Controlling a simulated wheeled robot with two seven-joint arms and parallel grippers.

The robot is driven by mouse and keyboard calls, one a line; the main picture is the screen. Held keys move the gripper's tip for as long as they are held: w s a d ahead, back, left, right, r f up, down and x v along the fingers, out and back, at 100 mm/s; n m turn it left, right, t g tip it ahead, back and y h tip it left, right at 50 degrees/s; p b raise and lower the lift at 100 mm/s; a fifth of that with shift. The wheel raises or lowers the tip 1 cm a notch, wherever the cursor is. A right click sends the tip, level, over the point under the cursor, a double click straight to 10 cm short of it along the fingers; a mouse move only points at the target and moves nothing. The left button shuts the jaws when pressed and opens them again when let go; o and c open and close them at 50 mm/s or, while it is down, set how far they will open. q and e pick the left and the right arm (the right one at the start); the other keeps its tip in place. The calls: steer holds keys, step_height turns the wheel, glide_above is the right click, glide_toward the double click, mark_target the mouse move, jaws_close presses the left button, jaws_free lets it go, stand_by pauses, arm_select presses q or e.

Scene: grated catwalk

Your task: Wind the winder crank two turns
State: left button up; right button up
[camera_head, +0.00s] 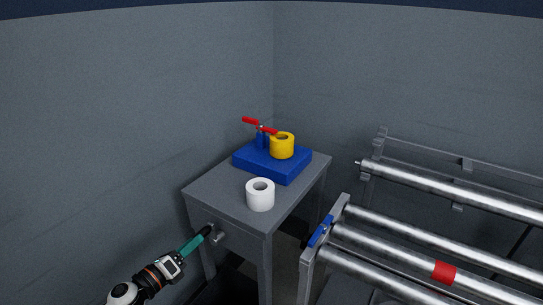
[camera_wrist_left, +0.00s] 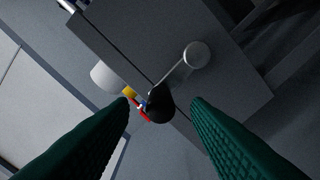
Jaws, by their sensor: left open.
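A crank sits on the side face of the grey cabinet (camera_head: 228,185). Its round metal hub (camera_head: 219,238) also shows in the left wrist view (camera_wrist_left: 196,54), with a thin arm running to a black handle (camera_wrist_left: 160,106). My left gripper (camera_head: 203,236) has its teal fingers apart. In the left wrist view the fingertips (camera_wrist_left: 160,103) lie on either side of the black handle, with gaps visible; contact cannot be told. On the cabinet top, a blue base (camera_head: 272,160) carries a yellow roll (camera_head: 282,146) and a red-handled lever (camera_head: 258,125). My right gripper is not in view.
A white roll (camera_head: 260,195) stands on the near part of the cabinet top. To the right is a frame with several metal rollers (camera_head: 400,245), one with a red band (camera_head: 444,272). Grey walls stand close behind and left.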

arm_select(q)
steer(key=v, duration=0.5)
steer(key=shift+s+a, duration=0.1)
steer(key=shift+s, duration=0.1)
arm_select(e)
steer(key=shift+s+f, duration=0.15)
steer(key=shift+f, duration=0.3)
